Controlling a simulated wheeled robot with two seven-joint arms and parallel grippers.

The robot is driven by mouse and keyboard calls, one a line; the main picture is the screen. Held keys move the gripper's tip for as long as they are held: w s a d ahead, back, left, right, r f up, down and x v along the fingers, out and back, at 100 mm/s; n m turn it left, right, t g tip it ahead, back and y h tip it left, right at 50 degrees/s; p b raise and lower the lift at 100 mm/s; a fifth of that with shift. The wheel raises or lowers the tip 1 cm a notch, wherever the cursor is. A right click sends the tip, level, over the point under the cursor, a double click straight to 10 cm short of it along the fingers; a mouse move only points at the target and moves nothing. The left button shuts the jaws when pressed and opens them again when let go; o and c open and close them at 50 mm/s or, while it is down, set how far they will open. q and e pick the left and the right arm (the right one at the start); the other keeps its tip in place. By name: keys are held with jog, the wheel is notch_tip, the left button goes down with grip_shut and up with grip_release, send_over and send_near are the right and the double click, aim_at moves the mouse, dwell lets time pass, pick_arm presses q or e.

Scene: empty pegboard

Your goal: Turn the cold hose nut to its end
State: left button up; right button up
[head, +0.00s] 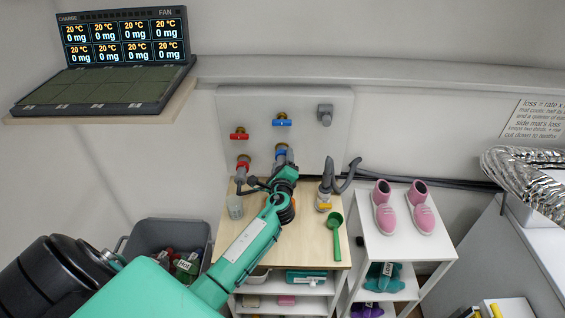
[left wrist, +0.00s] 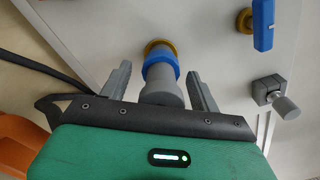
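The cold hose nut (left wrist: 163,68) is a blue ring around a grey fitting, on a brass outlet of the pale wall panel (head: 222,108). In the head view the blue nut (head: 281,149) shows just beyond my left gripper (head: 284,163), which partly hides it. In the left wrist view my left gripper (left wrist: 161,88) is open, with one grey finger on each side of the fitting and a visible gap on both sides. The blue cold valve handle (head: 282,123) sits above the nut. My right gripper is not in view.
A red-ringed hose fitting (head: 243,163) hangs left of the nut, below a red valve handle (head: 239,136). A grey plug (head: 325,114) sits at the panel's upper right. A yellow-banded grey fitting (head: 324,197) and green ladle (head: 336,228) are on the wooden tabletop (head: 307,244).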

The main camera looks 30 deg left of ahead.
pick_arm(q)
jog(key=shift+s+d+f, duration=0.15)
jog(key=shift+s+d, duration=0.2)
jog(key=shift+s, duration=0.15)
jog(key=b+v, duration=0.4)
jog(key=v, duration=0.8)
jog(key=shift+s+d, duration=0.2)
jog(key=shift+s, duration=0.05)
